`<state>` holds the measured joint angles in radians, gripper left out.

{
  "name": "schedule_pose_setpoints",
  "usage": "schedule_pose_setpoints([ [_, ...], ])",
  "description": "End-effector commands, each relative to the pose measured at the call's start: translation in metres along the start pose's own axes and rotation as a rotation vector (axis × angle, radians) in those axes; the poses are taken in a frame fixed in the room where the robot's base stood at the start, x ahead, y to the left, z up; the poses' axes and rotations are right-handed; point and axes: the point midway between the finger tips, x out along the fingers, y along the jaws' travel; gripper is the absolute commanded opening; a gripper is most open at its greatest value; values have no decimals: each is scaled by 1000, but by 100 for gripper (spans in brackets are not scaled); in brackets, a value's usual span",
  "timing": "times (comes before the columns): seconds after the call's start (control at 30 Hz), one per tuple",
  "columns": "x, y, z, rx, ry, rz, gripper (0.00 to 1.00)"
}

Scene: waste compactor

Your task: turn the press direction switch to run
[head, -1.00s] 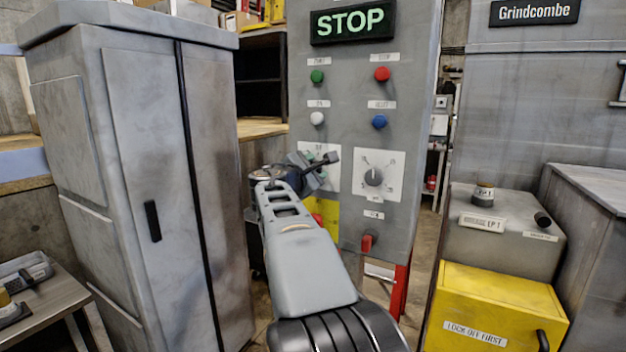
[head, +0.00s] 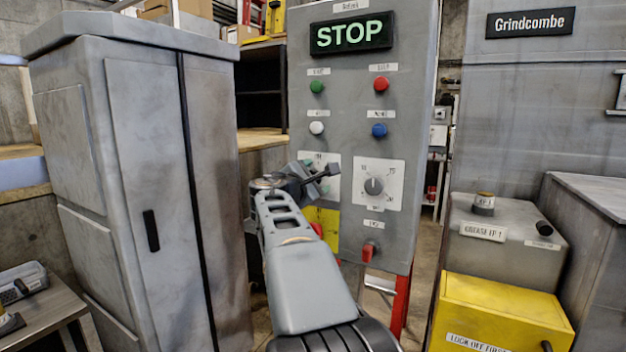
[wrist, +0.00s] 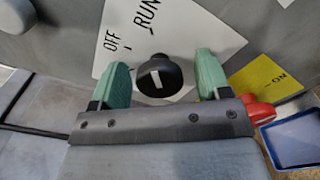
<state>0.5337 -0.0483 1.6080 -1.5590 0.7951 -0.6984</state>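The press direction switch is a round black knob (wrist: 158,78) with a white mark, in front of a white plate (wrist: 150,40) lettered OFF and RUN. In the wrist view the knob sits between the two green fingertips of my gripper (wrist: 163,77), with gaps showing on both sides. My gripper is open. I cannot tell how deep the fingers reach around the knob. In the head view my gripper (head: 314,177) is at the lower left of the grey control panel (head: 345,150) and hides most of the plate and knob. Which word the mark points to is unclear.
Right of my gripper is a dial (head: 373,186) on a white plate, with a red switch (head: 369,251) below it. Coloured buttons and a lit STOP sign (head: 351,35) are above. A grey cabinet (head: 120,180) stands close on the left, a yellow box (head: 500,310) lower right.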

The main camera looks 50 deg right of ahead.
Motion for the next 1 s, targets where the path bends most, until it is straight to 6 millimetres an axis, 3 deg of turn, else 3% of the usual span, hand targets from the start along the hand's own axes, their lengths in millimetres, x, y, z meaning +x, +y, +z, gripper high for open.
schedule_pose_setpoints([
  [0.23, -2, 0, 0, -1, 0, 1, 70],
  [0.37, -12, 0, -1, 0, 3, 3, 70],
  [0.8, -98, 0, -1, 1, 3, 4, 70],
  [1.0, -125, 0, 0, 0, 2, 3, 70],
])
